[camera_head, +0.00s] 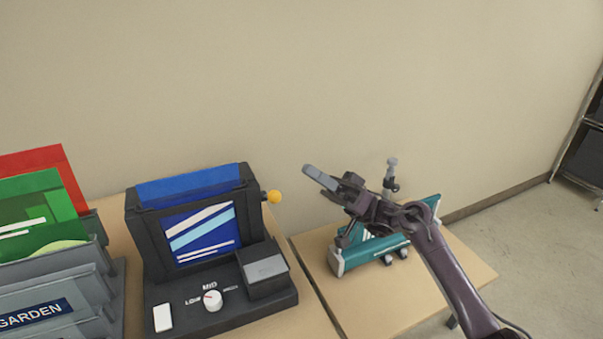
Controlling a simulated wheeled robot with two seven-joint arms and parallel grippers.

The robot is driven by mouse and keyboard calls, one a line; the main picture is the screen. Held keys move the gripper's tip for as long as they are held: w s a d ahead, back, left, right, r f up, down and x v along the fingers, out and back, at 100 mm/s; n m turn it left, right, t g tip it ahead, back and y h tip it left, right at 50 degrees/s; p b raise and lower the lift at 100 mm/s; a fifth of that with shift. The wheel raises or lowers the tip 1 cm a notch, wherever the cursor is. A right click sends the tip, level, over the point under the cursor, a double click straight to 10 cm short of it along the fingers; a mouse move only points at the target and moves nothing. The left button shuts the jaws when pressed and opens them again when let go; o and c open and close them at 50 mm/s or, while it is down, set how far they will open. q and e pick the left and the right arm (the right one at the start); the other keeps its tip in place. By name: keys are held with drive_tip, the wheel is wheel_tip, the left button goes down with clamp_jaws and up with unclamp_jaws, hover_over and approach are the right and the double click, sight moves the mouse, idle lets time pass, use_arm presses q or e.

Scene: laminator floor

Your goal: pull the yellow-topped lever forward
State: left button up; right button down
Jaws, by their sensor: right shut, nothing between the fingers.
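The lever (272,196) shows as a round yellow knob on a short dark stem at the upper right side of the black laminator (158,255). The laminator has a blue top, a blue striped panel and a white dial (212,300). My right gripper (312,172) is shut and empty, to the right of the yellow knob and a little higher in the picture, apart from it. My left gripper is not in view.
A teal device (352,256) stands on the right table (400,292), partly hidden behind my right arm. A grey rack (95,290) with red and green folders is at left. A wall is behind. A dark shelf (585,155) is far right.

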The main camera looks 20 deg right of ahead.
drive_tip(key=v, duration=0.1)
drive_tip(key=b+v, duration=0.1)
drive_tip(key=v, duration=0.1)
drive_tip(key=shift+w+d+f, duration=0.15)
drive_tip(key=shift+d+f, duration=0.1)
drive_tip(key=shift+d, duration=0.05)
